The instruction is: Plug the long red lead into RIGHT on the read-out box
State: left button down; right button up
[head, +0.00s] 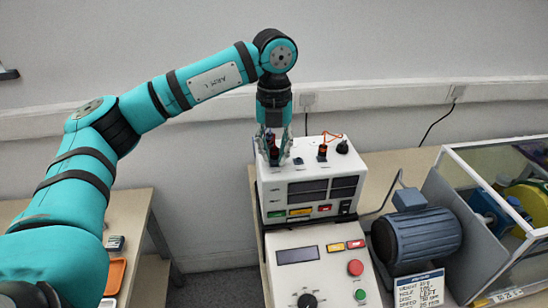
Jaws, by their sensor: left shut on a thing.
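The read-out box (308,190) is white, with dark display windows on its front and sockets on its top. My left gripper (273,158) points straight down over the left end of the box top. It is shut on a small dark-red plug, which seems to be an end of the red lead; the fingers mostly hide it. I cannot tell whether the plug is seated in a socket. An orange-red lead (323,149) stands in a socket in the middle of the top and loops to the right. The socket labels are too small to read. My right gripper is not in view.
A control panel (320,265) with a red knob stands in front of the box. A blue-grey motor (416,238) and a clear-sided guard enclosure (478,205) are at the right. A black plug (342,147) sits at the right of the box top. An orange tray (115,276) lies at the left.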

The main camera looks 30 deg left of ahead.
aim_at(276, 149)
pick_arm(q)
jog(key=shift+r, duration=0.4)
jog(key=shift+r+p, duration=1.3)
jog(key=shift+r, duration=0.35)
jog(key=shift+w+d, duration=0.1)
jog(key=shift+d, duration=0.05)
jog(key=shift+w+d+r+p, duration=0.15)
jog(key=shift+w+d+p, duration=0.25)
jog(key=shift+d, duration=0.1)
jog(key=d, duration=0.1)
jog(key=w+d+p, duration=0.1)
jog(key=w+d, duration=0.1)
jog(key=shift+w+d+r, duration=0.1)
jog(key=shift+w+r, duration=0.1)
jog(key=shift+r, duration=0.1)
jog(key=shift+f+b, duration=0.4)
jog(key=shift+f, duration=0.45)
jog(key=shift+f+b, duration=0.65)
jog(key=shift+f, duration=0.3)
